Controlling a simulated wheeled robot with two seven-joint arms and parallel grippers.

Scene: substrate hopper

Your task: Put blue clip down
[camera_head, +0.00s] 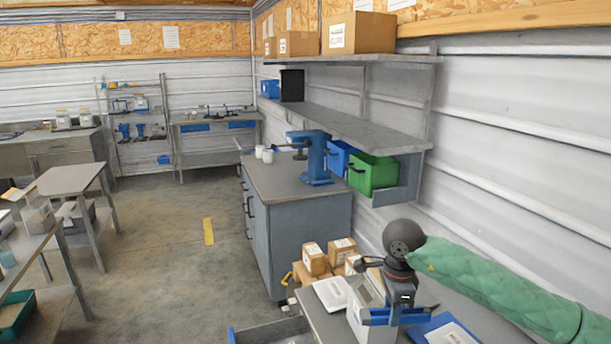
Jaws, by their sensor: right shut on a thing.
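My right gripper (397,300) is at the lower right, at the end of my green-sleeved arm, pointing down over the bench. It is shut on the blue clip (380,317), a bright blue piece that shows at its fingertips. The fingers hide part of it, and I cannot tell whether it touches the bench. Right beside and below it is a blue board with a white sheet (450,335), cut off by the bottom edge. My left gripper is out of view.
A white boxy device (364,303) and a pale flat tray (331,293) stand close left of the gripper. Small cardboard boxes (314,260) are behind. A grey cabinet (300,235) bears a blue press (316,160). A green bin (372,174) hangs by the wall.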

